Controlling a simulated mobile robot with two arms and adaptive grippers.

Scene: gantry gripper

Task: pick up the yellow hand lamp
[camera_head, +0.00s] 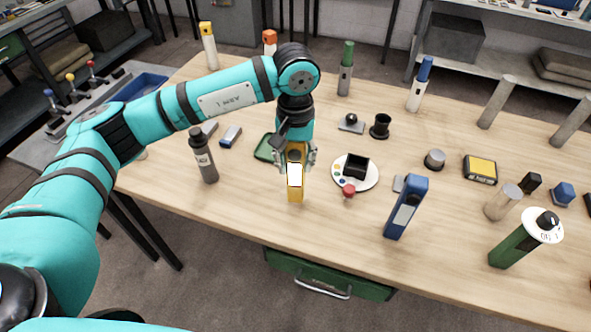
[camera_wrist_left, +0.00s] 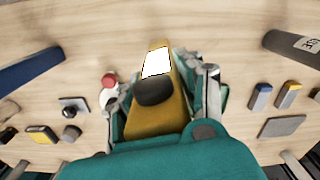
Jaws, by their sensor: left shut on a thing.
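The yellow hand lamp (camera_head: 295,190) stands upright near the front edge of the table, with a white panel facing the front. My left gripper (camera_head: 297,160) comes down from above and is shut on the lamp's upper part. In the left wrist view the yellow hand lamp (camera_wrist_left: 158,112) lies between the fingers of my left gripper (camera_wrist_left: 160,95), with its white panel and a dark round part showing. I cannot tell whether its base touches the table. My right gripper is not in view.
A dark grey bottle (camera_head: 203,158) stands left of the lamp. A white round plate (camera_head: 367,182) with a black box and a red knob (camera_head: 348,190) are close on the right. A blue hand lamp (camera_head: 405,207) stands farther right. Several upright cylinders line the back.

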